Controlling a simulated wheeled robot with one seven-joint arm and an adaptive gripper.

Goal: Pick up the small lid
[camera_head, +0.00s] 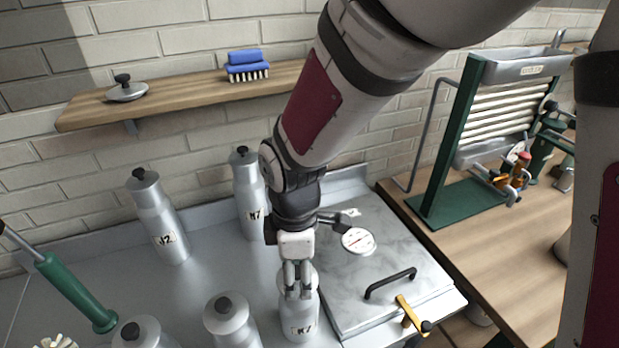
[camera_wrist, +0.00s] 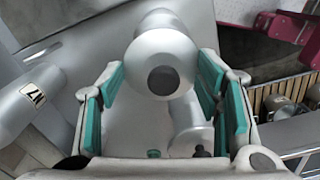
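A small round grey lid (camera_head: 127,93) with a black knob lies on the wooden wall shelf at the upper left of the head view. My gripper (camera_head: 297,290) points down at the top of a metal can (camera_head: 300,322) on the grey counter. In the wrist view my gripper (camera_wrist: 162,78) is open, its teal pads spread wide with a can's rounded top (camera_wrist: 163,48) between or beyond them. A dark disc shows at the middle of that top; whether it is a knob or an opening, I cannot tell. Contact with the can is also unclear.
Several more lidded metal cans (camera_head: 158,217) stand on the counter. A blue brush (camera_head: 246,66) sits on the wooden shelf (camera_head: 185,93). A grey vat top with a dial (camera_head: 358,241) and black handle (camera_head: 390,283) is to the right. A green frame (camera_head: 446,150) stands on the wooden table.

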